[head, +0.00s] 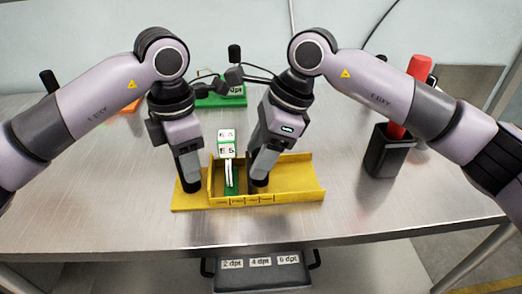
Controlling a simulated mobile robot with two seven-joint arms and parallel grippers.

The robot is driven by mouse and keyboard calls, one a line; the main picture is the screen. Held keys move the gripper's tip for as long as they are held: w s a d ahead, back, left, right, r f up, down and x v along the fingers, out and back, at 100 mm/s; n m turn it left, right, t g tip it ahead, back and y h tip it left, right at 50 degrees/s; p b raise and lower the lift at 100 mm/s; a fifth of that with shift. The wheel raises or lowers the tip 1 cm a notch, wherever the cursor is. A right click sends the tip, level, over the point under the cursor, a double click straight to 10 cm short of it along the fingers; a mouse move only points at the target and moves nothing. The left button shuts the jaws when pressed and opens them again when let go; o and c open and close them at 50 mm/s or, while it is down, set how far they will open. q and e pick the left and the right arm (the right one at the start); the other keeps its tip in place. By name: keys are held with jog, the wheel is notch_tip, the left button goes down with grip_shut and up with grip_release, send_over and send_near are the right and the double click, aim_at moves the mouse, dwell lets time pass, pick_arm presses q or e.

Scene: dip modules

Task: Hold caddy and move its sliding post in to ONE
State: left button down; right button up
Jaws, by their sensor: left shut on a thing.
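The yellow caddy (300,187) lies near the table's front edge, with a row of small marks along its front that are too small to read. White cards marked E 5 (226,152) stand upright on a green strip in its left part. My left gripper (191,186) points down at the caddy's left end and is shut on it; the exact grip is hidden. My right gripper (259,181) points down into the caddy, just right of the cards. Its fingertips are dark and low, and I cannot tell whether they are open or shut. The sliding post is not clearly visible, perhaps hidden by this gripper.
A green holder (222,101) stands behind, partly hidden by my arms. An orange item (126,105) lies at the back left. A black container (388,152) with a red-handled thing (409,90) stands at the right. A dark bin (262,274) with dpt labels sits below the front edge.

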jog(key=v, duration=1.2)
jog(key=shift+c, duration=0.3)
